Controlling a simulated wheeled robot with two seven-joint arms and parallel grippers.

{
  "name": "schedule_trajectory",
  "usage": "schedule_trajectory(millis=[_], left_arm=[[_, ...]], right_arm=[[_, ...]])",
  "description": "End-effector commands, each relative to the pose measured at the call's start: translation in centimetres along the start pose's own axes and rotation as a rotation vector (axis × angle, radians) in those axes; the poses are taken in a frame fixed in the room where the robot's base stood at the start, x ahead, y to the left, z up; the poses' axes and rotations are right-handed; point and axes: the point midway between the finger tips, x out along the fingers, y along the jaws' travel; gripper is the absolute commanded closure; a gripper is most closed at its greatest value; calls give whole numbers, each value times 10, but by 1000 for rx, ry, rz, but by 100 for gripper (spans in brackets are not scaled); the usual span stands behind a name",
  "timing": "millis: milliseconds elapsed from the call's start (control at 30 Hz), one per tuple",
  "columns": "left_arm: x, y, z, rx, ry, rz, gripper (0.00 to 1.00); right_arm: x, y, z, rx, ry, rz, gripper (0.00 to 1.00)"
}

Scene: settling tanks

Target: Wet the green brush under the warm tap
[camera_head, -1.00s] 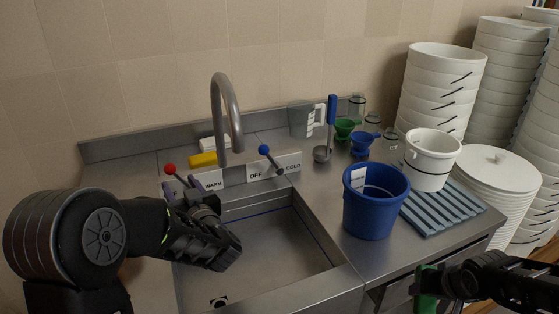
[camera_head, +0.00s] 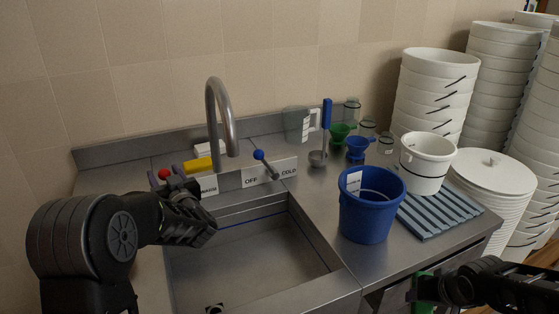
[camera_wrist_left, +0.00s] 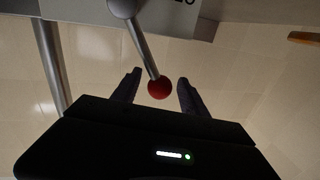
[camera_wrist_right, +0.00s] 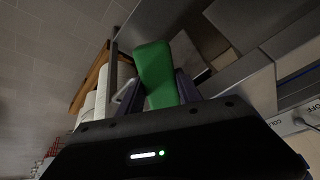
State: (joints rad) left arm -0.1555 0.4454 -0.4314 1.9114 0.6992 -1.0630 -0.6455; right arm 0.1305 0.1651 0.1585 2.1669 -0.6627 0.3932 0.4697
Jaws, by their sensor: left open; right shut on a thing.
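The green brush (camera_wrist_right: 157,72) is held between the fingers of my right gripper (camera_wrist_right: 155,90). In the head view its green part (camera_head: 424,284) shows in front of the counter's front face, well right of the sink. The tap (camera_head: 222,115) arches over the sink (camera_head: 245,255). The warm lever's red knob (camera_head: 165,174) is beside the WARM label (camera_head: 209,190), which is partly covered by my left gripper (camera_head: 168,186). In the left wrist view, my open left gripper (camera_wrist_left: 158,90) has a finger on each side of the red knob (camera_wrist_left: 159,88), with gaps visible.
A blue-knobbed lever (camera_head: 259,156) stands between the OFF and COLD labels. A blue bucket (camera_head: 371,215) stands right of the sink. A white bucket (camera_head: 427,165) is on a ribbed mat (camera_head: 440,215).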

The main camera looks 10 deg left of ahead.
Motion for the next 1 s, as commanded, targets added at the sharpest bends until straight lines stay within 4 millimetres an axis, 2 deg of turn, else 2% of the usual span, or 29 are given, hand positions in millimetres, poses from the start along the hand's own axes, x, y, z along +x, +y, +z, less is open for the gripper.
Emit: schedule_trajectory(millis=[100, 200, 567, 1000], left_arm=[[18, 0, 1, 1, 0, -1, 48], [27, 0, 0, 0, 0, -1, 48], [31, 0, 0, 0, -1, 1, 49], [31, 0, 0, 0, -1, 1, 85]], right_arm=[[2, 0, 1, 0, 1, 0, 91], [2, 0, 1, 0, 1, 0, 91], [2, 0, 1, 0, 1, 0, 91], [2, 0, 1, 0, 1, 0, 91]])
